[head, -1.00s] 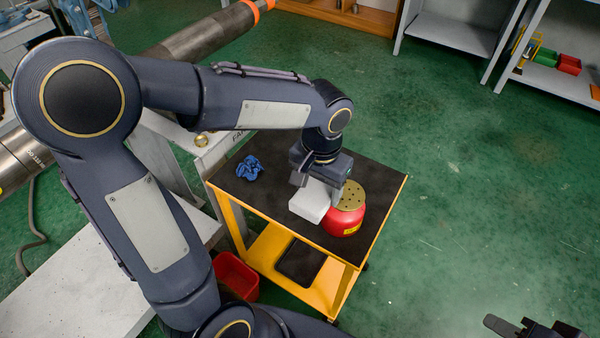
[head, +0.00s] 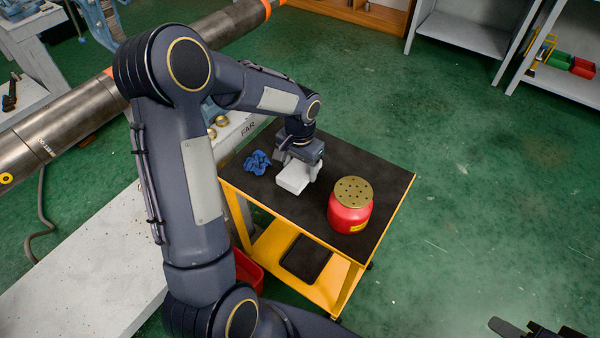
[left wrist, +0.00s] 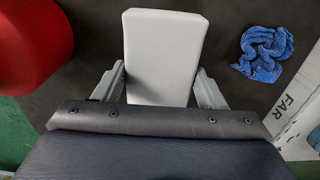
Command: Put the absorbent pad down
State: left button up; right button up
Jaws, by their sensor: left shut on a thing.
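The absorbent pad is a white block (head: 293,178) over the black top of the yellow cart (head: 370,180). My left gripper (head: 297,163) is shut on it, and in the left wrist view the pad (left wrist: 163,50) sits between the two fingers and sticks out past them. I cannot tell whether its underside touches the cart top. The pad is between a crumpled blue rag (head: 257,162) and a red can with a perforated brass lid (head: 350,205), apart from both. My right gripper (head: 510,328) shows only in part at the bottom right corner.
The rag (left wrist: 264,53) and the red can (left wrist: 30,45) flank the pad in the left wrist view. A grey bench marked FAR (head: 235,135) adjoins the cart's left side. A red bin (head: 248,270) stands below. Cart top behind and right of the can is clear.

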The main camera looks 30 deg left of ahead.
aim_at(300, 168)
pick_arm(q)
notch_tip(300, 168, down, 3)
jog(key=shift+r, duration=0.1)
jog(key=o, duration=0.9)
